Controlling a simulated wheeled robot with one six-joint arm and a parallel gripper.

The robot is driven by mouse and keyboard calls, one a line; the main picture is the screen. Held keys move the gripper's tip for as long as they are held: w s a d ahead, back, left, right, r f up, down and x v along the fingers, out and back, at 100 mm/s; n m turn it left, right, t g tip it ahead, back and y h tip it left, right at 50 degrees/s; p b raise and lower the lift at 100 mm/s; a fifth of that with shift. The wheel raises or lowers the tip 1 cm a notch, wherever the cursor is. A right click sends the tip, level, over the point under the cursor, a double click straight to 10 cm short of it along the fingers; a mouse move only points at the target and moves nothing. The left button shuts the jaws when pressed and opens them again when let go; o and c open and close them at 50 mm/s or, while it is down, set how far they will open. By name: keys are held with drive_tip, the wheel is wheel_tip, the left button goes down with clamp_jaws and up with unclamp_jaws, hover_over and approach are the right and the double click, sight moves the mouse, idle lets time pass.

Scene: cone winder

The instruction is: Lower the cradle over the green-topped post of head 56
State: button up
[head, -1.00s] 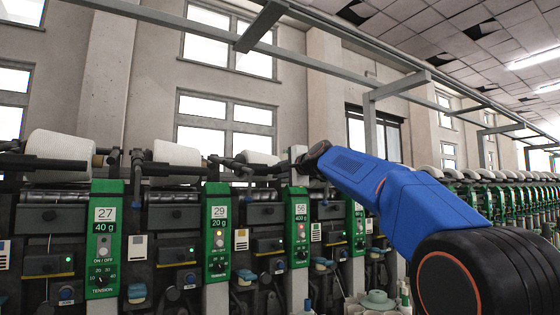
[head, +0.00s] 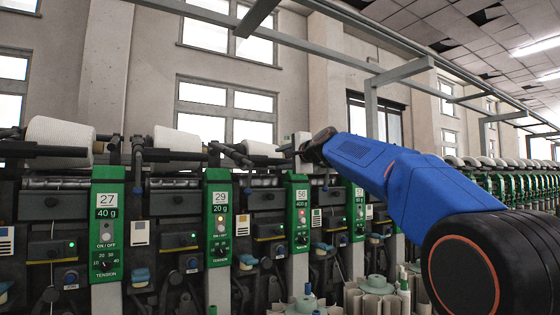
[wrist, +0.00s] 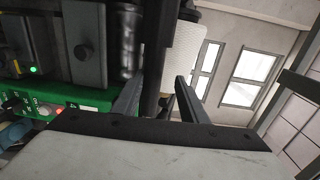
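The green-topped post of head 56 (head: 297,215) stands upright under my gripper in the head view. A green panel with a red light and a knob also shows at the left in the wrist view (wrist: 65,100); its number is unreadable. My gripper (wrist: 160,98) is open, its two dark fingers apart. A dark bar (wrist: 150,60), seemingly part of the cradle, shows between the fingers; I cannot tell whether they touch it. A white yarn cone (wrist: 182,50) is beyond the fingers. In the head view my gripper (head: 300,150) is small and its fingertips are unclear.
The neighbouring heads 27 (head: 106,220) and 29 (head: 218,215) stand to the left with cones and dark arms above. A pale green round object (head: 377,285) and pale tubes stand below my arm. An overhead rail (head: 400,72) crosses above.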

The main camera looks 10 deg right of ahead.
drive_tip(key=v, duration=1.6)
drive_tip(key=shift+c, duration=0.2)
